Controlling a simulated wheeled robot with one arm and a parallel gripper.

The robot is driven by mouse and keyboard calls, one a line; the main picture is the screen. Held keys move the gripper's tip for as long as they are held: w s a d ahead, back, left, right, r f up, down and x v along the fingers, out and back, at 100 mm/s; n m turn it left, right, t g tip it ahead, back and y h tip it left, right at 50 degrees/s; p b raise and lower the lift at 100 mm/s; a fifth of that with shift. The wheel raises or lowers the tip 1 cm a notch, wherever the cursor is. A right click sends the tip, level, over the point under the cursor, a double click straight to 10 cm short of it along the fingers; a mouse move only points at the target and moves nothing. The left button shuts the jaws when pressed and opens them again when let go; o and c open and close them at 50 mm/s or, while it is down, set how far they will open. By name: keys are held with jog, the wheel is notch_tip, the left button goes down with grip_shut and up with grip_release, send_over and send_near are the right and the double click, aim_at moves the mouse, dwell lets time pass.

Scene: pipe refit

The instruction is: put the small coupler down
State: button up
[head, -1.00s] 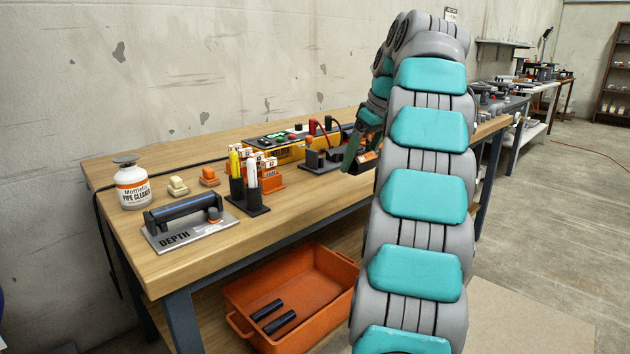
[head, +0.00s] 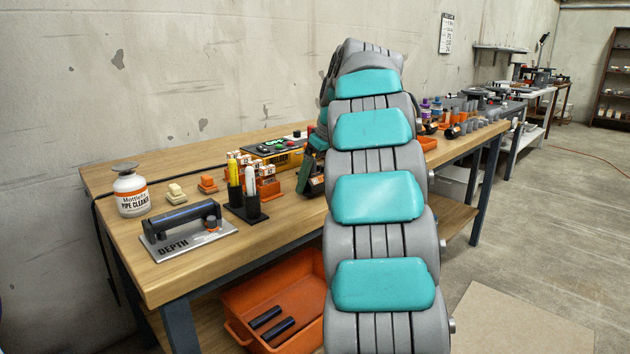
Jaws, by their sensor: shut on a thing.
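My gripper (head: 311,186) shows only in part, as a dark and green shape at the left side of my arm, low over the middle of the workbench (head: 190,265). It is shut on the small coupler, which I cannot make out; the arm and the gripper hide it. Much of the bench top behind the arm is hidden too.
A pen holder (head: 245,205) stands just left of my gripper. The depth gauge (head: 188,232), a pipe cleaner bottle (head: 131,190) and small cream and orange blocks are further left. An orange crate (head: 290,302) with two black pipes is below.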

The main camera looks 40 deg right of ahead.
jog(key=shift+f, duration=0.2)
jog(key=shift+f, duration=0.15)
jog(key=o, duration=1.1)
jog(key=shift+s+r, duration=0.1)
jog(key=shift+r, duration=0.4)
jog(key=p+v, duration=0.3)
jog(key=v, duration=0.8)
jog(key=shift+r+p, duration=0.15)
jog(key=shift+p, duration=0.25)
jog(key=shift+s, duration=0.15)
